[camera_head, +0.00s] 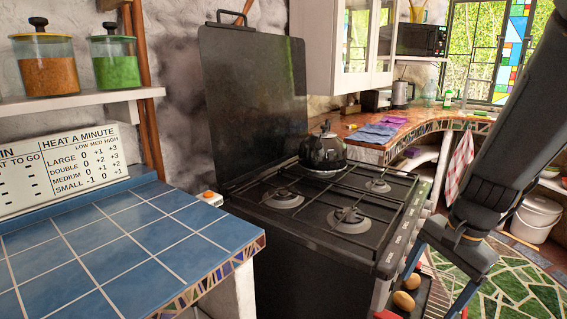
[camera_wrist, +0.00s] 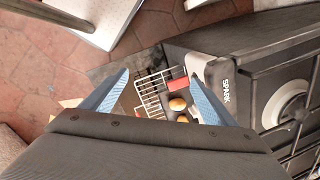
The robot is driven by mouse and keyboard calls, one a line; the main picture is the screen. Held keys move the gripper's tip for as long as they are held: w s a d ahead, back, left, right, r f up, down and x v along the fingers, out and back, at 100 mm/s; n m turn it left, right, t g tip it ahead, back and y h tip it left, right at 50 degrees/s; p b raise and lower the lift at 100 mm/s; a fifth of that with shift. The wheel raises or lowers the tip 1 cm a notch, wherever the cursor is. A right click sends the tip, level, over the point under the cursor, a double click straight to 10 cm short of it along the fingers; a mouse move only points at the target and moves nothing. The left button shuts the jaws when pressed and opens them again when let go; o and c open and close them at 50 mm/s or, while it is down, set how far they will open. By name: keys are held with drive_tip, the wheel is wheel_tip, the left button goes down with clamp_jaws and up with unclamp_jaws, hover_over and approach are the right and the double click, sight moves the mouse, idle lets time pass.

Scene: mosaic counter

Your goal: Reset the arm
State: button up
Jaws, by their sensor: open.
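My arm comes down from the upper right in the head view. My gripper (camera_head: 436,284) hangs in front of the stove's right side, with its two blue fingers spread apart. In the wrist view my gripper (camera_wrist: 160,79) is open, and nothing is held between the fingers. Beyond the fingertips lie two round brown items (camera_wrist: 178,104), perhaps potatoes or rolls, on a dark surface by a white wire rack (camera_wrist: 152,94). The brown items also show in the head view (camera_head: 404,300), below the gripper.
A black stove (camera_head: 310,225) with a raised lid carries a dark kettle (camera_head: 323,152). A blue tiled counter (camera_head: 110,250) is at left. A wooden counter (camera_head: 380,147) with cloths runs behind. A white bucket (camera_head: 537,218) stands at right. A red piece (camera_wrist: 178,85) sits near the rack.

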drive_tip(key=s+a+r+n+g+h, duration=0.1)
drive_tip(key=s+a+r+n+h, duration=0.1)
drive_tip(key=s+a+n, duration=0.7)
drive_tip(key=w+a+f+n+y+b, duration=0.15)
drive_tip(key=a+f+n+b, duration=0.4)
drive_tip(key=a+b, duration=0.55)
drive_tip(key=d+r+m+h+p, duration=0.1)
drive_tip(key=d+r+p, duration=0.7)
drive_tip(key=p, duration=0.9)
drive_tip(key=shift+r+m, duration=0.45)
drive_tip(key=shift+r, duration=0.3)
drive_tip(key=shift+s, duration=0.1)
